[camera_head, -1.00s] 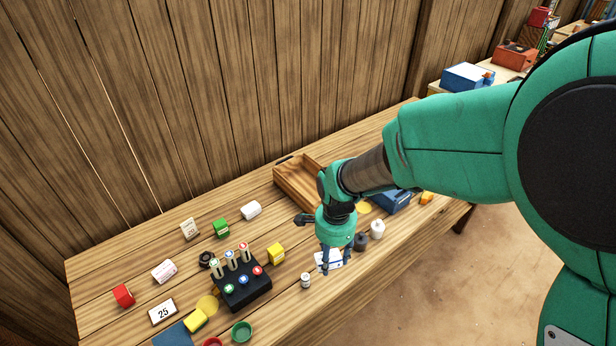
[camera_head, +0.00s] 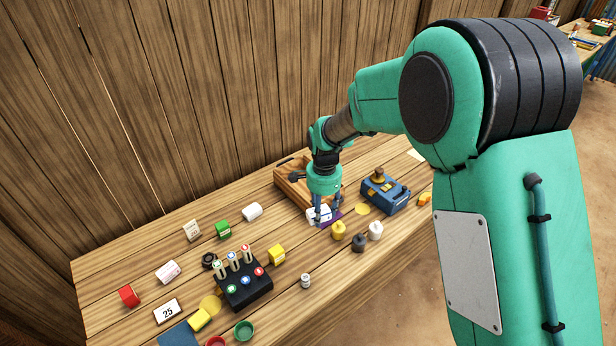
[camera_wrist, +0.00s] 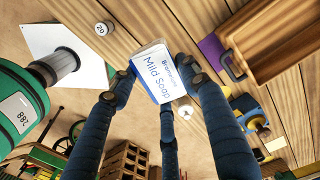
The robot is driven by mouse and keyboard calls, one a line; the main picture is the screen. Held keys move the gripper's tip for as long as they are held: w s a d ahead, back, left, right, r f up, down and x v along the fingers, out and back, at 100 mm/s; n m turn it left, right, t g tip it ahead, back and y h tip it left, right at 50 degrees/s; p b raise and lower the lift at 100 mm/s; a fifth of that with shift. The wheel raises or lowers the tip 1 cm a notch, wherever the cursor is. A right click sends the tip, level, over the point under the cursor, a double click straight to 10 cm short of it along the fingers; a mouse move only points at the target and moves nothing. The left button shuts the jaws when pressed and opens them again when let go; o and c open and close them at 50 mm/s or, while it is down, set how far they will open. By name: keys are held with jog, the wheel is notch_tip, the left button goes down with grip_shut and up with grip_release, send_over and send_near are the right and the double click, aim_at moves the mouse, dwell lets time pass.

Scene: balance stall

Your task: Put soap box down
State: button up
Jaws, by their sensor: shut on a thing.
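The soap box is a white carton with blue "Mild Soap" lettering, seen up close in the wrist view (camera_wrist: 160,72). My gripper (camera_head: 321,220) is shut on it, with fingers on both sides of the carton. In the head view the soap box (camera_head: 317,213) is partly hidden by the fingers. It is over or beside a purple mat (camera_head: 331,219) in front of the open wooden tray (camera_head: 289,185). I cannot tell whether the box touches the table.
A yellow weight (camera_head: 338,230), dark weight (camera_head: 358,243) and white weight (camera_head: 375,230) stand close to the right. A blue scale (camera_head: 387,195) is beyond them. A black button block (camera_head: 245,290) and several small boxes occupy the left.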

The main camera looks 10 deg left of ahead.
jog(key=w+a+f+n+p, duration=0.1)
jog(key=w+p, duration=0.2)
jog(key=w, duration=0.7)
jog(key=w+a+n+p, duration=0.1)
jog(key=w+a+p, duration=0.1)
jog(key=w, duration=0.8)
jog(key=w+f+n+p, duration=0.1)
jog(key=w+f+p, duration=0.1)
jog(key=w+f, duration=0.4)
jog(key=shift+w+f, duration=0.15)
jog(key=shift+f, duration=0.6)
jog(key=shift+d, duration=0.1)
jog(key=shift+f, duration=3.1)
jog(key=shift+f, duration=0.15)
jog(key=shift+f, duration=1.75)
jog(key=shift+f, duration=0.15)
